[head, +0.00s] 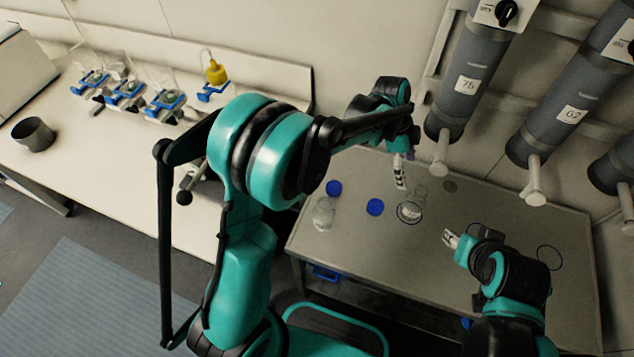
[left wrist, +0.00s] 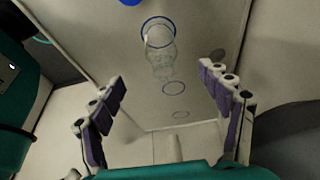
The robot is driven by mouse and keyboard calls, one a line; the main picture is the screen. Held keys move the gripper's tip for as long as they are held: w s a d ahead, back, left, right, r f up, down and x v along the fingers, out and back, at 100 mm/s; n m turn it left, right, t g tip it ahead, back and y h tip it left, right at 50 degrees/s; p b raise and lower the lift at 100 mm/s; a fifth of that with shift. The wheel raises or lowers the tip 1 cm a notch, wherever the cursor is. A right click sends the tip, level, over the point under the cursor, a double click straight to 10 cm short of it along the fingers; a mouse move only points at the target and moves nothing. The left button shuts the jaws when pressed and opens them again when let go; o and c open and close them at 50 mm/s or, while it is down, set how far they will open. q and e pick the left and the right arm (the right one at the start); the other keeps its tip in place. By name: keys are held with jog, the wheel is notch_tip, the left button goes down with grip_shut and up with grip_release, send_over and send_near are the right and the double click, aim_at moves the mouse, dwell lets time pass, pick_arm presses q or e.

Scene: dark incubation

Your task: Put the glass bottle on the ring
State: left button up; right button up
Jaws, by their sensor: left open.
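A clear glass bottle (head: 419,192) stands on the grey bench near a round ring (head: 409,213). In the left wrist view the bottle (left wrist: 162,62) is faint, with a blue-rimmed ring (left wrist: 158,32) at its upper end; I cannot tell whether it is inside that ring. Another clear glass vessel (head: 323,214) stands near the bench's left edge. My left gripper (head: 403,170) is open and empty above the bench, just behind the bottle. In the left wrist view its fingers (left wrist: 170,112) are spread wide. My right gripper (head: 452,239) is over the bench's front; its jaw gap is unclear.
More flat rings (left wrist: 173,88) lie on the bench, with a thin loop (head: 549,258) at right. Grey cylinders (head: 468,85) hang over the back. A side counter (head: 90,165) holds blue stands and a dark pot (head: 34,134).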

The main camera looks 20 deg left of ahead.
pick_arm(q)
jog(key=s+a+r+n+t+y, duration=0.1)
jog(key=s+a+r+n+t, duration=0.2)
jog(key=s+a+r+n, duration=0.35)
jog(key=s+a+r+n+t+y, duration=0.2)
jog(key=s+a+r+n, duration=0.1)
jog(key=s+a+n, duration=0.5)
jog(key=s+a+f+n+t+y, duration=0.1)
jog(key=s+a+n+t, duration=0.1)
jog(key=s+a+n, duration=0.2)
jog(key=s+a, duration=0.2)
jog(key=shift+a, duration=0.4)
dwell(0.9)
